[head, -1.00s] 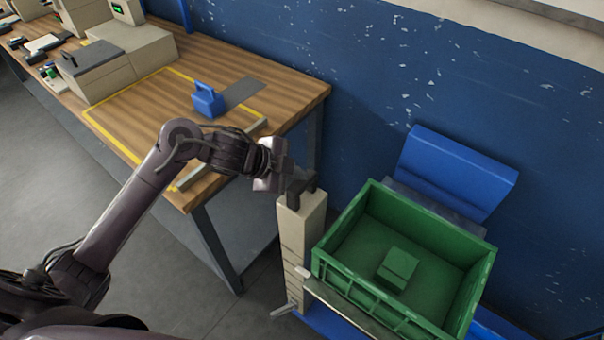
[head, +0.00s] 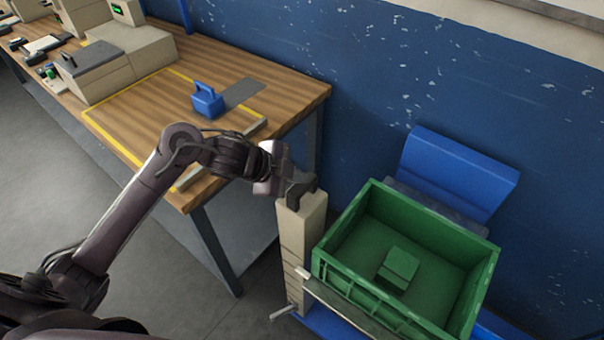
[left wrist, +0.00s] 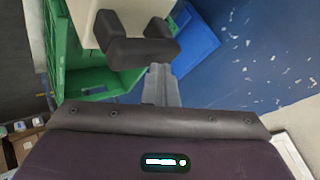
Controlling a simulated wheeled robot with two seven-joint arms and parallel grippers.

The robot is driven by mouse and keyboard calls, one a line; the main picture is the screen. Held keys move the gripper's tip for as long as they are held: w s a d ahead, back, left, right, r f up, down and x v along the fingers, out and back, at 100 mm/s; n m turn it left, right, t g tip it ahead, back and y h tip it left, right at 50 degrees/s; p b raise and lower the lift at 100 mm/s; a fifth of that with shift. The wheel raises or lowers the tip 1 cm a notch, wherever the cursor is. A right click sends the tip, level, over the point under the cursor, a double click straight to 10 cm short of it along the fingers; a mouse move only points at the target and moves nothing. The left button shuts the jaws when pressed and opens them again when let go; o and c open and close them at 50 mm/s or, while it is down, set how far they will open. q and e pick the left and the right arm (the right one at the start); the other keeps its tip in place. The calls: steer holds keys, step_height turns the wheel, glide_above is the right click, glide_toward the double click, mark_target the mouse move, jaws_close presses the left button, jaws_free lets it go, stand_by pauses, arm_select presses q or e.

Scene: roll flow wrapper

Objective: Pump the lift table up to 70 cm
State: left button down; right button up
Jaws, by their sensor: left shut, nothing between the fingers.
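The lift table has a beige post (head: 295,240) with dark marks down its side, and a blue base (head: 325,322) low down. A dark handle (head: 299,194) sits at the top of the post; it also shows in the left wrist view (left wrist: 135,52). My left gripper (head: 292,180) is at this handle, with its fingers shut and nothing between them. In the left wrist view the grey fingers (left wrist: 161,88) end close to the handle; whether they touch it, I cannot tell. My right gripper is not in view.
A green crate (head: 335,262) with a green block (head: 397,268) inside stands on the lift table. A blue panel (head: 460,175) stands behind it by the blue wall. A wooden workbench (head: 140,120) to the left carries a blue handled block (head: 207,101).

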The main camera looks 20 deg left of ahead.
arm_select(q)
steer(key=shift+f+b, duration=0.35)
steer(key=shift+f, duration=0.3)
steer(key=shift+r, duration=0.1)
stand_by(0.4)
steer(key=shift+r+p, duration=2.75)
step_height(320, 180, up, 5)
steer(key=p, duration=0.5)
